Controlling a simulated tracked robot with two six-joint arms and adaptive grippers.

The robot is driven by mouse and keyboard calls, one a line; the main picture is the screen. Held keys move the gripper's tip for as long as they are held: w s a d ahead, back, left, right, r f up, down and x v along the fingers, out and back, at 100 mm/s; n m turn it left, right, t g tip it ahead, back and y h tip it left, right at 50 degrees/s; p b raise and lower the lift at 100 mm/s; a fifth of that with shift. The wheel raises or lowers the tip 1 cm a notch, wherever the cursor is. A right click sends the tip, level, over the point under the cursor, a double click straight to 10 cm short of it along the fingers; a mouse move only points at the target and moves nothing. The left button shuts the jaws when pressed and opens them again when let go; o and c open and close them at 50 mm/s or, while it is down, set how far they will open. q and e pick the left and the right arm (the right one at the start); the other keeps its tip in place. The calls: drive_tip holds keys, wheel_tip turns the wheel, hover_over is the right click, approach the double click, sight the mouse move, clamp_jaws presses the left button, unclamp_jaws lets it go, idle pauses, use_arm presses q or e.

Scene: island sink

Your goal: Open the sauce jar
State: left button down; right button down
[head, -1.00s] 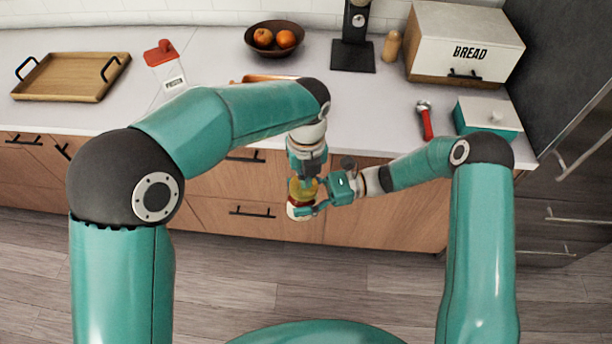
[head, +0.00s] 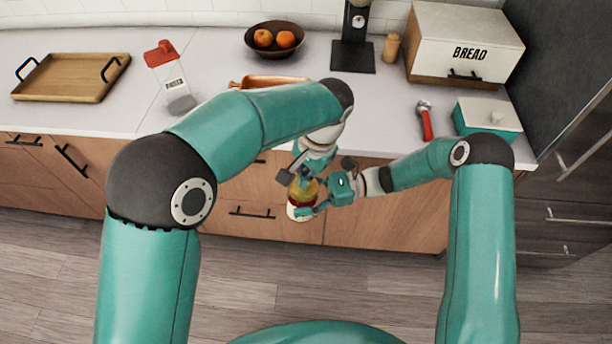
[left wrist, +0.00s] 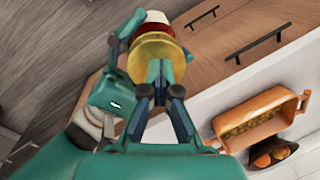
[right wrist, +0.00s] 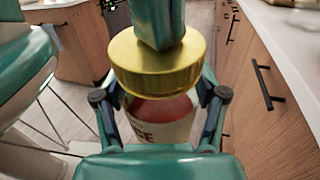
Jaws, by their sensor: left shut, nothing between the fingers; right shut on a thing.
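The sauce jar (head: 296,212), with red contents, a white label and a gold lid (head: 304,189), is held in the air in front of the counter. My right gripper (head: 312,205) is shut around the jar body below the lid. In the right wrist view the jar (right wrist: 160,120) stands upright and the lid (right wrist: 150,68) sits on it. My left gripper (head: 303,180) is shut and empty, its fingers over the lid's top. They also show against the lid in the left wrist view (left wrist: 158,75); whether they touch it I cannot tell.
Wooden drawers (head: 385,215) are close behind the jar. On the counter are a terracotta dish (head: 272,81), a red-capped bottle (head: 172,78), a wooden tray (head: 65,80), a red-handled tool (head: 426,122) and a teal box (head: 488,116).

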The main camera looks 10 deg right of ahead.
use_arm(q)
drive_tip(key=n, duration=0.7)
drive_tip(key=shift+s+f+g, duration=0.1)
drive_tip(key=shift+f+g, duration=0.1)
drive_tip(key=shift+g, duration=0.2)
drive_tip(key=n, duration=1.2)
drive_tip(key=shift+a+g, duration=0.1)
drive_tip(key=shift+g, duration=0.3)
drive_tip(key=n+h, duration=0.1)
drive_tip(key=n, duration=0.4)
drive_tip(key=shift+n, duration=0.4)
drive_tip(key=c, duration=1.8)
unclamp_jaws()
drive_tip(key=o, duration=0.5)
drive_tip(key=shift+r, duration=0.1)
drive_tip(key=shift+r, duration=0.1)
